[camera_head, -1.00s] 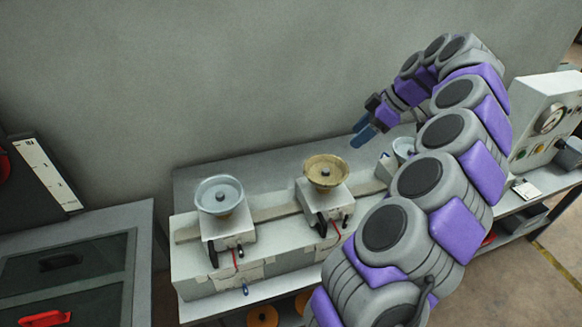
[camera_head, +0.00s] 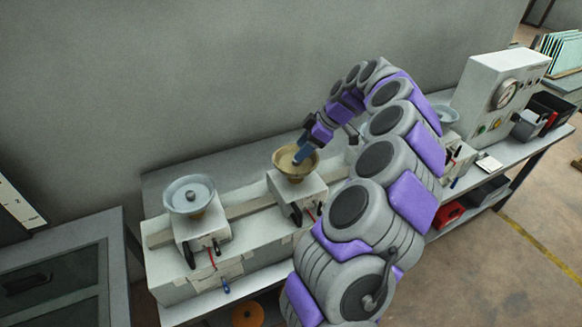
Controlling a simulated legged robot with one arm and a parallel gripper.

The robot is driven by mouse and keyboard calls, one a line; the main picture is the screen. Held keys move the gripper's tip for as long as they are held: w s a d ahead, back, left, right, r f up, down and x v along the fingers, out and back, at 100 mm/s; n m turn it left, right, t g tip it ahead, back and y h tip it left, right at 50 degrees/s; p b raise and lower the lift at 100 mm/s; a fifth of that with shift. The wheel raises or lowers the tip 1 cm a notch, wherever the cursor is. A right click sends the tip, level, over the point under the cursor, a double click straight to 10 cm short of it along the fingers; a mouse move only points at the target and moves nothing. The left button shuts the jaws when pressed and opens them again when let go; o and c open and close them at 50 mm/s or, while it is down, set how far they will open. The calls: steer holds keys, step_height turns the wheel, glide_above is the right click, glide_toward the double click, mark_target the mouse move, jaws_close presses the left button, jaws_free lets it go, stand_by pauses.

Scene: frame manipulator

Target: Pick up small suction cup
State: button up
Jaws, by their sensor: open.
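Several suction cups, shaped like bowls, stand on grey blocks along the bench. A pale grey-blue cup (camera_head: 190,194) is at the left. A tan cup (camera_head: 284,168) is in the middle. Another pale cup (camera_head: 447,113) is at the right, partly behind my arm. I cannot tell for sure which one the task calls small. The fingertips overlap the bowl's inside in this view. Whether they touch it is unclear, and its centre is partly hidden.
The bench (camera_head: 166,160) runs along a grey wall. A box with a dial gauge (camera_head: 495,92) stands at the right end. A dark-topped cabinet (camera_head: 70,265) is at the lower left. Red bins (camera_head: 447,214) sit below the bench.

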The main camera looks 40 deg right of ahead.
mark_target(295, 167)
steer(key=d+f, duration=0.3)
steer(key=shift+w+f, duration=0.15)
steer(key=shift+w, duration=0.25)
steer(key=shift+s+a+f+b, duration=0.15)
steer(key=shift+a+f+b, duration=0.15)
steer(key=shift+a+f, duration=0.65)
steer(key=shift+a+f+y, duration=0.1)
steer(key=shift+a+y, duration=0.2)
steer(key=shift+a, duration=0.15)
steer(key=o, duration=0.4)
steer(key=shift+s+f, duration=0.1)
steer(key=shift+a, duration=0.1)
steer(key=shift+c, duration=0.5)
steer(key=shift+w+a+f, duration=0.2)
steer(key=shift+a, duration=0.1)
steer(key=shift+c, duration=0.7)
steer(key=shift+w+a+r, duration=0.2)
steer(key=shift+a, duration=0.4)
steer(key=c, duration=0.3)
steer(key=shift+w, duration=0.15)
steer(key=shift+c, duration=0.7)
steer(key=shift+w+d, duration=0.15)
steer(key=shift+d, duration=0.5)
steer(key=c, duration=0.5)
steer(key=shift+d, duration=0.3)
jaws_close()
